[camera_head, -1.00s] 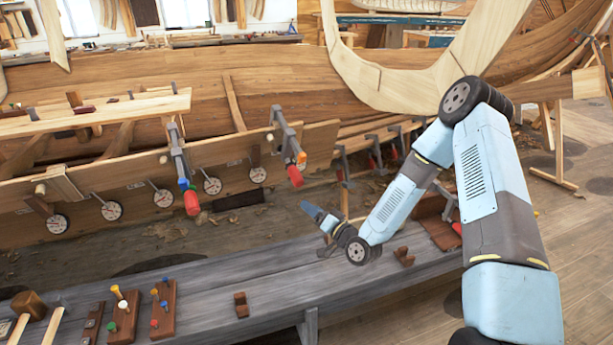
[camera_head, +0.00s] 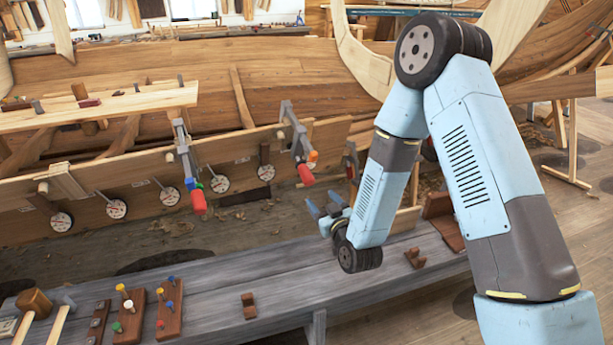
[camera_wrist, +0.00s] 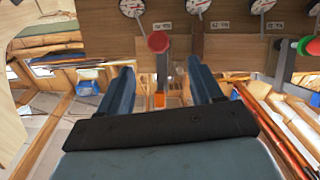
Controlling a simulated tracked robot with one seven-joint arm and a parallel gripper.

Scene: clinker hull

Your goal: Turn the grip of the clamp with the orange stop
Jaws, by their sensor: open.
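The clamp with the orange stop (camera_head: 313,156) hangs on the plank, with a grey bar (camera_head: 293,125) and a red grip (camera_head: 305,174) at its lower end. In the wrist view, which looks upside down, the red grip (camera_wrist: 158,42) shows as a round end just beyond my fingertips, roughly centred between them. A small orange patch (camera_wrist: 158,99), apparently the stop, shows between the fingers. My gripper (camera_head: 321,198) is open and empty, below and right of the grip in the head view and apart from it. Its two blue fingers also show in the wrist view (camera_wrist: 158,64).
A second clamp with a red grip (camera_head: 198,203) and blue and green parts hangs to the left. Several dials (camera_head: 219,183) line the plank (camera_head: 140,200). Below is a grey bench (camera_head: 285,290) with peg blocks (camera_head: 169,308) and a mallet (camera_head: 32,303).

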